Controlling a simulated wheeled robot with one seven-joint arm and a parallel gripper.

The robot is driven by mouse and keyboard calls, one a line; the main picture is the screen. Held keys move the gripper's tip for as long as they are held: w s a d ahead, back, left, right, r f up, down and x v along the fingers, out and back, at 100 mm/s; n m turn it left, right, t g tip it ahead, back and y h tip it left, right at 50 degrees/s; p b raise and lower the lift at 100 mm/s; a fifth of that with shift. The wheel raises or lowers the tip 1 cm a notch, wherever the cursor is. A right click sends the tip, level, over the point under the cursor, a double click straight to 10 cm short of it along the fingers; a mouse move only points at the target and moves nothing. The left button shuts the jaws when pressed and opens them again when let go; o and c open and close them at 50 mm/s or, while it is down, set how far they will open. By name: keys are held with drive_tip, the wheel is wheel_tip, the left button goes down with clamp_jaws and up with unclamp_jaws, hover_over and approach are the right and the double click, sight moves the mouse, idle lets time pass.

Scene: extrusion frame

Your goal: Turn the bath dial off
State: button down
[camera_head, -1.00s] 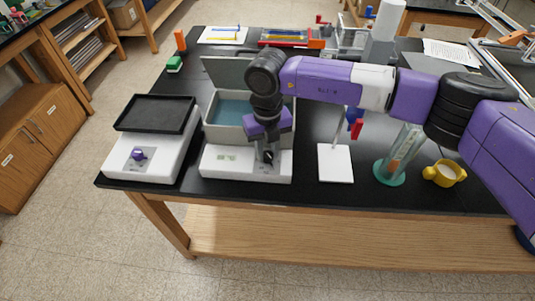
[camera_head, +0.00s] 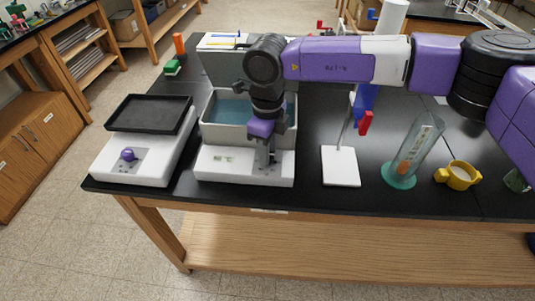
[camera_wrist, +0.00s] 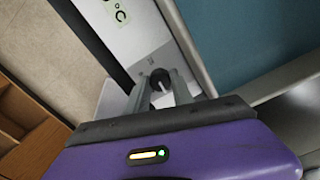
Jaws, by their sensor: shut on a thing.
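In the head view the fingers mostly hide the dial.
Left of the bath stands a white device with a black tray (camera_head: 150,114) and a purple knob (camera_head: 128,154). To the right are a white-based stand (camera_head: 341,167), a tilted glass cylinder (camera_head: 417,145) and a yellow cup (camera_head: 459,175).

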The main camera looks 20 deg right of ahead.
drive_tip(key=shift+n, duration=0.5)
drive_tip(key=c, duration=1.1)
unclamp_jaws()
drive_tip(key=shift+r+b, duration=0.8)
drive_tip(key=shift+r, duration=3.15)
